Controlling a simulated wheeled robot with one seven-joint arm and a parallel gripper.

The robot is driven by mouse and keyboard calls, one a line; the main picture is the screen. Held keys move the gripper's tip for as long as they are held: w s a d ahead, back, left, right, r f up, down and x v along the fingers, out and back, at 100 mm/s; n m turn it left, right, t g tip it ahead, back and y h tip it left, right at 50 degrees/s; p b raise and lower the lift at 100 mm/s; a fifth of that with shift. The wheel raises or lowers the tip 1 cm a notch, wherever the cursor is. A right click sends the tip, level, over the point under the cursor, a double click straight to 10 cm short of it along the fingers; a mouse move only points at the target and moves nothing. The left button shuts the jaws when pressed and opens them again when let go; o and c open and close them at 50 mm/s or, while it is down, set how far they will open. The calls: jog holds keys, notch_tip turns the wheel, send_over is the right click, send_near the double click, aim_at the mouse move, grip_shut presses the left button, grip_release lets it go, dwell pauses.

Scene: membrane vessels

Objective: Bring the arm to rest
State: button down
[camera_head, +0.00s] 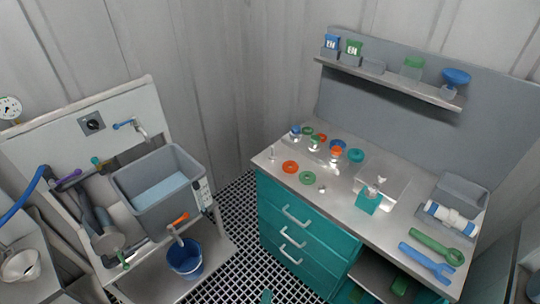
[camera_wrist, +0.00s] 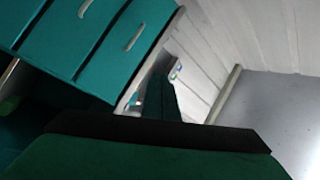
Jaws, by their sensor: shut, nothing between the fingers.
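My gripper (camera_wrist: 158,92) shows in the wrist view as a dark green part pointing away from the camera, with a broad green and black part of my arm across the bottom. Its fingers look shut, with nothing seen between them. It hangs in front of the teal drawers (camera_wrist: 92,32), apart from them as far as I can tell. In the head view the arm is mostly out of the picture; only a small teal tip shows at the bottom edge, and I cannot tell which part it is.
The workbench (camera_head: 340,205) carries coloured rings, a teal block (camera_head: 368,201), a white-blue cylinder (camera_head: 450,219) and two wrenches. A shelf (camera_head: 390,83) hangs above. On the left stand a sink unit with a grey basin (camera_head: 150,212) and a blue bucket (camera_head: 185,262). The grated floor (camera_head: 235,215) between is clear.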

jog(key=s+r+n+g+y, duration=0.2)
jog(key=s+r+n, duration=0.4)
jog(key=s, duration=0.4)
jog(key=s+d+r+n+g+y, duration=0.1)
jog(key=s+r+n+g+y, duration=0.2)
jog(key=s+r+n, duration=0.2)
jog(key=s+n, duration=0.2)
jog(key=s, duration=0.2)
jog(key=shift+s+r+n, duration=0.35)
jog(key=shift+s+n, duration=0.05)
